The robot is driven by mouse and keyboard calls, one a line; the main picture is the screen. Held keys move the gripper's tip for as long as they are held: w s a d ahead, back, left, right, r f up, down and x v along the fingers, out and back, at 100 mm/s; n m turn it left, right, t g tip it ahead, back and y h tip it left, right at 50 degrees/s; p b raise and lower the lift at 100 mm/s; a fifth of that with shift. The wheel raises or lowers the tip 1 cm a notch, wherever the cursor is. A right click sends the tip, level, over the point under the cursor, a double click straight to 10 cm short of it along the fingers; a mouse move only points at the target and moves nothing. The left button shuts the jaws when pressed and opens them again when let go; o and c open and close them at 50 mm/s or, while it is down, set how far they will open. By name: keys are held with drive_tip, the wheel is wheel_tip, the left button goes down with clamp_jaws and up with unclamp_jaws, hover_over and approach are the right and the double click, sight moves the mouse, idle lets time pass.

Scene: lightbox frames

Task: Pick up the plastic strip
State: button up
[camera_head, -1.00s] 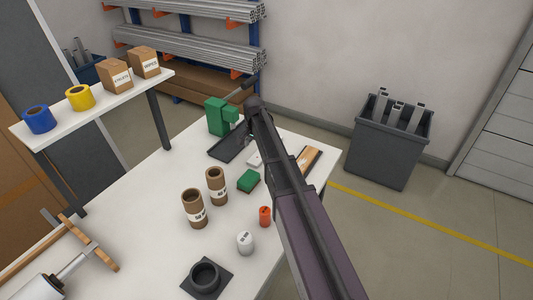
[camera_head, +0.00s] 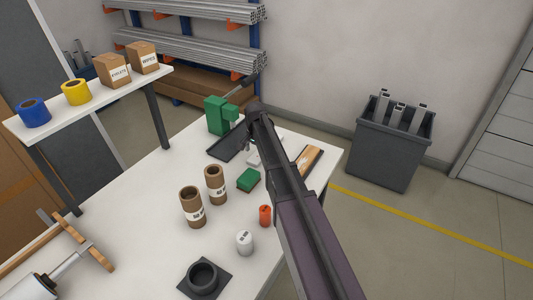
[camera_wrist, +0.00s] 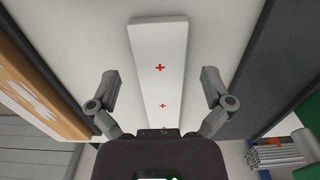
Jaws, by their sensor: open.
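The plastic strip (camera_wrist: 160,58) is long, flat and white with small red crosses. In the wrist view it runs from the top centre down between my fingers, and its near end is hidden behind my gripper's body. My gripper (camera_wrist: 160,75) is open and empty, with one finger on each side of the strip and clear space to both. In the head view a small part of the strip (camera_head: 253,160) shows on the white table, mostly hidden by my arm. I cannot tell how high the fingers are above it.
A dark tray (camera_wrist: 259,75) lies right of the strip; a wooden piece with a white label (camera_wrist: 30,85) lies left. The table (camera_head: 150,220) also holds a green block (camera_head: 248,180), a green machine (camera_head: 218,115) and cardboard tubes (camera_head: 192,207). A grey bin (camera_head: 385,155) stands on the floor.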

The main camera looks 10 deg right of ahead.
drive_tip(key=shift+f+b, duration=0.7)
drive_tip(key=shift+f, duration=0.3)
drive_tip(key=c, duration=1.1)
